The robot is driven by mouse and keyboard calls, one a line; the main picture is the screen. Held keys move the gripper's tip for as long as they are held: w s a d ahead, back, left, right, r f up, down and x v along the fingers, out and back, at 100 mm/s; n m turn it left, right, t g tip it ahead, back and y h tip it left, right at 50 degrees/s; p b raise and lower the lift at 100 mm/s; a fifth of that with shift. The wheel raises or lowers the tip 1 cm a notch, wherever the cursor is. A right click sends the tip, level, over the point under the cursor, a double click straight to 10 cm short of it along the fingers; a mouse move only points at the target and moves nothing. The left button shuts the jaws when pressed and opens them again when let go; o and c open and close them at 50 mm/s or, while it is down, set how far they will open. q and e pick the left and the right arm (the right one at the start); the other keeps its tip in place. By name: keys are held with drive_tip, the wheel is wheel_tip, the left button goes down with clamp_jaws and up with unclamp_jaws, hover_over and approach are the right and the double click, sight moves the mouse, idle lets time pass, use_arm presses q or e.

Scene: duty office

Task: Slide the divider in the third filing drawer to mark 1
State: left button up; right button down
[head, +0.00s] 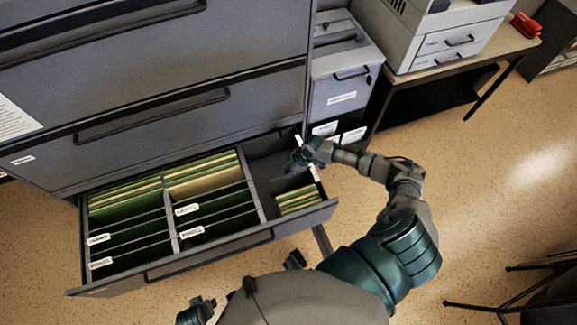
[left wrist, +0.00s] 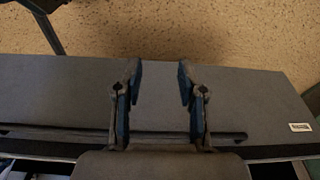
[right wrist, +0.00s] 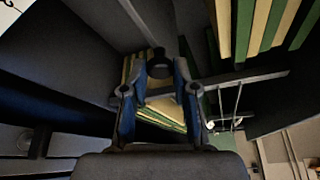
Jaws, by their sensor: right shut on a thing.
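The filing drawer (head: 215,256) is pulled open, with green and tan folders in its left and middle bays. In its right bay, a dark grey divider plate (head: 279,183) stands in front of my right gripper (head: 297,160). In the right wrist view, my right gripper (right wrist: 158,72) is shut on a dark, round-ended piece (right wrist: 160,65) that looks like the divider's grip. A white strip (head: 315,174) runs along the drawer's right rim; its marks are too small to read. My left gripper (left wrist: 158,75) is open and empty in the left wrist view, over a grey panel.
More folders (head: 297,199) stand at the front of the right bay. The closed cabinet front (head: 150,125) rises behind the drawer. A smaller grey cabinet (head: 340,92) and a table with a printer (head: 430,35) stand to the right.

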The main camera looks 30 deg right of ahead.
use_arm(q)
wheel_tip(320, 180, down, 8)
drive_tip(key=s+p, duration=0.1)
drive_tip(key=p, duration=0.1)
drive_tip(key=shift+s, duration=0.35)
use_arm(e)
drive_tip(key=shift+s+a+f, duration=0.1)
drive_tip(key=shift+s+a, duration=0.05)
drive_tip(key=shift+s, duration=0.95)
drive_tip(key=shift+s+a+f, duration=0.1)
drive_tip(key=shift+s+a, duration=0.05)
drive_tip(key=shift+s, duration=0.95)
drive_tip(key=c, duration=0.9)
unclamp_jaws()
drive_tip(key=shift+r, duration=0.1)
use_arm(q)
drive_tip(key=shift+r, duration=0.1)
use_arm(e)
drive_tip(key=v, duration=1.1)
drive_tip(key=shift+d+r, duration=0.2)
drive_tip(key=shift+r, duration=0.2)
